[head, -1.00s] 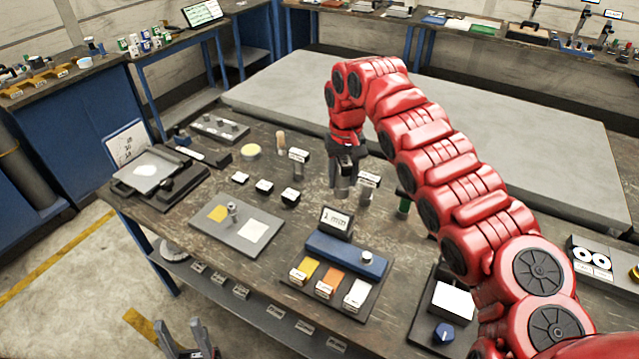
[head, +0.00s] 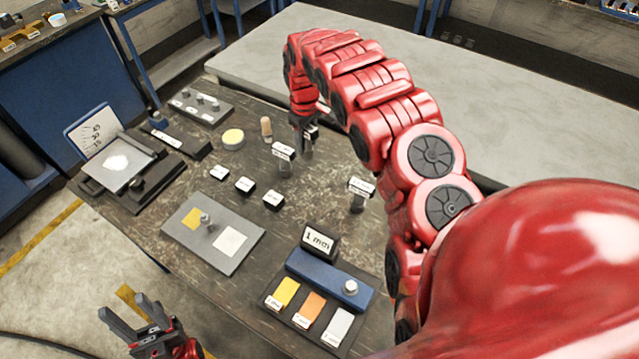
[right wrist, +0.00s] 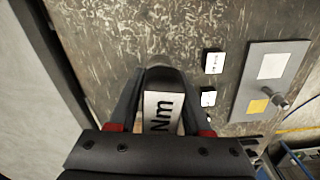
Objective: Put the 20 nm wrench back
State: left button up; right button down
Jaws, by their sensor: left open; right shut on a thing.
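My right gripper (head: 304,130) is over the far part of the bench, just behind and right of a white-labelled grey piece (head: 284,152). In the right wrist view its fingers (right wrist: 158,78) are shut on a dark, rounded piece (right wrist: 161,108) with a white label reading "Nm". The number on it cannot be read, so I cannot tell whether it is the 20 nm wrench. A grey part (head: 307,153) shows under the gripper in the head view. A similar labelled piece (head: 358,192) stands to the right. My left gripper (head: 128,306) is open and empty beyond the bench's front edge.
Several small labelled blocks (head: 245,184) lie in front of the gripper. A grey plate (head: 245,262) with two coloured squares and a blue-topped stand (head: 328,279) are nearer me. A wooden-handled item (head: 266,128) stands close left of the gripper. My arm hides the bench's right.

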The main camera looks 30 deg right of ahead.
jog(key=s+f+p, duration=0.1)
jog(key=f, duration=0.2)
jog(key=s+d+f+n+p, duration=0.1)
jog(key=f, duration=0.2)
jog(key=s+d+f+n+p, duration=0.1)
jog(key=s+f, duration=0.1)
jog(key=f, duration=0.1)
jog(key=shift+d+f+p, duration=0.15)
jog(key=shift+f+p, duration=0.05)
jog(key=shift+p, duration=0.2)
jog(key=shift+s+f+p, duration=0.1)
jog(key=shift+f+p, duration=0.25)
jog(key=shift+f, duration=0.25)
notch_tip(320, 180, down, 2)
jog(key=shift+f, duration=0.15)
jog(key=shift+f, duration=0.15)
